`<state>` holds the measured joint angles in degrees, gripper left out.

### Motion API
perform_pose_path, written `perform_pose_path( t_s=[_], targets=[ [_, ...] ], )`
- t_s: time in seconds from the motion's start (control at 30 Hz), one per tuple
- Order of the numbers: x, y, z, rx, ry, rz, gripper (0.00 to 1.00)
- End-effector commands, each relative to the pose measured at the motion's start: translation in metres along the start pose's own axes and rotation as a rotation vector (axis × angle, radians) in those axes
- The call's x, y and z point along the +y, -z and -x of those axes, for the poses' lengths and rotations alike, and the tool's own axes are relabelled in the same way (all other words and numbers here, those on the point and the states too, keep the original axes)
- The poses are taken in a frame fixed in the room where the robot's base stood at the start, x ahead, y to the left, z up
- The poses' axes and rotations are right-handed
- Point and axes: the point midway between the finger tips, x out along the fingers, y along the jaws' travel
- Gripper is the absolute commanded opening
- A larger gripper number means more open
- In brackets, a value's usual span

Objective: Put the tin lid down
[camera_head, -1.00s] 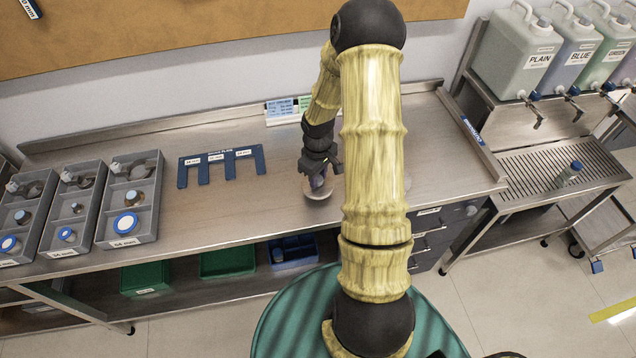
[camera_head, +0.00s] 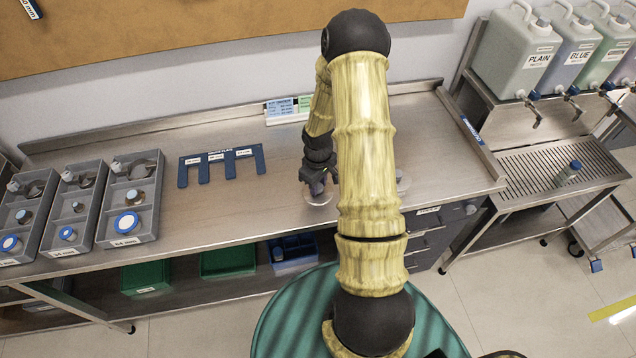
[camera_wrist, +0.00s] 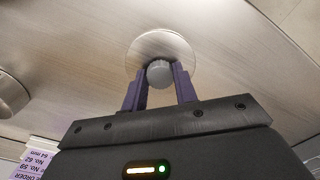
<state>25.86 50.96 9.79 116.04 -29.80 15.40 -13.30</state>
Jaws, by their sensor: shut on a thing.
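The tin lid is a pale round disc (camera_wrist: 160,42) with a grey knob (camera_wrist: 159,72), seen in the wrist view. My gripper (camera_wrist: 160,78) has its two purple fingers closed on either side of the knob. In the head view my gripper (camera_head: 318,184) is low over the steel bench (camera_head: 250,215), with the lid (camera_head: 318,197) below it. I cannot tell whether the lid touches the bench.
A round metal thing (camera_wrist: 10,96) stands left in the wrist view. A pale round thing (camera_head: 403,181) shows beside my arm in the head view. A blue slotted gauge (camera_head: 220,163) and grey trays (camera_head: 147,224) lie to the left. Bench between is clear.

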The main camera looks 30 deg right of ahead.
Motion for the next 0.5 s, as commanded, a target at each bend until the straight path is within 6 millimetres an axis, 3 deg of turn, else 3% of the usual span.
perform_pose_path(
  t_s=[0.03, 0.13, 0.5],
  targets=[
    [0.0000, 0.0001, -0.0010, 0.000, 0.000, 0.000, 0.32],
    [0.0000, 0.0001, -0.0006, 0.000, 0.000, 0.000, 0.50],
    [0.0000, 0.0002, 0.0038, 0.000, 0.000, 0.000, 0.50]
  ],
)
